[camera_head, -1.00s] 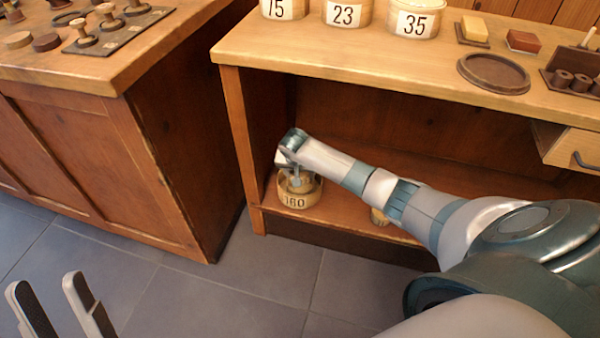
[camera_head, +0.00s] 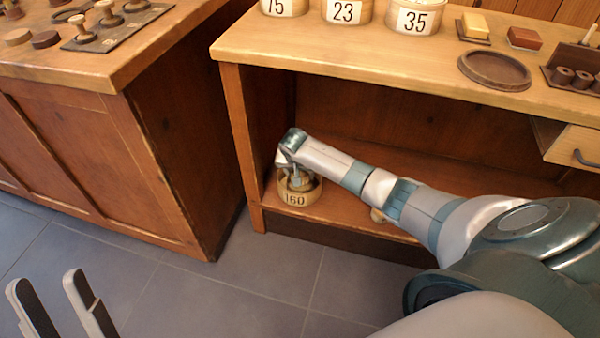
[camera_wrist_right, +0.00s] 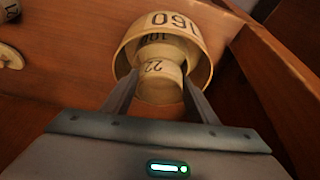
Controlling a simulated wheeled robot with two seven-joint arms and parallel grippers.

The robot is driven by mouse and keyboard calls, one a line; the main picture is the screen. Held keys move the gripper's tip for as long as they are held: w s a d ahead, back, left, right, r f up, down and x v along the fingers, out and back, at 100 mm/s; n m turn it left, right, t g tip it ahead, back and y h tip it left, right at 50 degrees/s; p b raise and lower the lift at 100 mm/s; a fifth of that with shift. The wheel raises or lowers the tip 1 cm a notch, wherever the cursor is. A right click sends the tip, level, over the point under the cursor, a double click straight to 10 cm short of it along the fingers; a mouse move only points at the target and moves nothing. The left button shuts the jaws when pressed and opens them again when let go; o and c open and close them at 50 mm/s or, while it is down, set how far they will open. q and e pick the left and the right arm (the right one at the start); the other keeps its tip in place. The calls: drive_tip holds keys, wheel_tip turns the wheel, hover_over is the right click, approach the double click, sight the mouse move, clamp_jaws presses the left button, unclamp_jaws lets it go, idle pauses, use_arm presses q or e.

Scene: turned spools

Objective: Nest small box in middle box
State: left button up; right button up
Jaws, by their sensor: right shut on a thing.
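A large round box marked 160 (camera_head: 297,199) stands on the low shelf, and it also shows in the right wrist view (camera_wrist_right: 203,65). Inside it is a middle round box (camera_wrist_right: 140,42) with a partly hidden number. A small box marked 22 (camera_wrist_right: 160,82) sits at the mouth of the middle box, nearest my wrist camera. My right gripper (camera_wrist_right: 158,92) is shut on the small box, its fingers on either side; how deep the small box sits is unclear. My left gripper (camera_head: 60,296) is open and empty over the floor at lower left.
The shelf (camera_head: 345,222) lies under the bench top (camera_head: 400,65), close to its left side panel. Another light round object (camera_head: 377,215) is mostly hidden behind my right arm. Numbered boxes (camera_head: 345,12) and a round dark tray (camera_head: 494,70) stand on top.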

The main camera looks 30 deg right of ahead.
drive_tip(key=shift+f, duration=0.8)
drive_tip(key=shift+s+f, duration=0.15)
drive_tip(key=shift+f, duration=0.05)
idle(0.5)
drive_tip(key=shift+s+f, duration=0.1)
drive_tip(key=shift+f, duration=0.1)
drive_tip(key=o, duration=1)
drive_tip(key=shift+c, duration=0.9)
drive_tip(key=shift+s+f, duration=0.1)
drive_tip(key=shift+r+p, duration=0.45)
drive_tip(key=shift+p, duration=0.3)
drive_tip(key=shift+o, duration=0.5)
drive_tip(key=shift+r, duration=0.1)
drive_tip(key=shift+o, duration=0.4)
drive_tip(key=shift+w+r+p, duration=0.2)
drive_tip(key=shift+r+p, duration=0.1)
drive_tip(key=shift+p, duration=0.15)
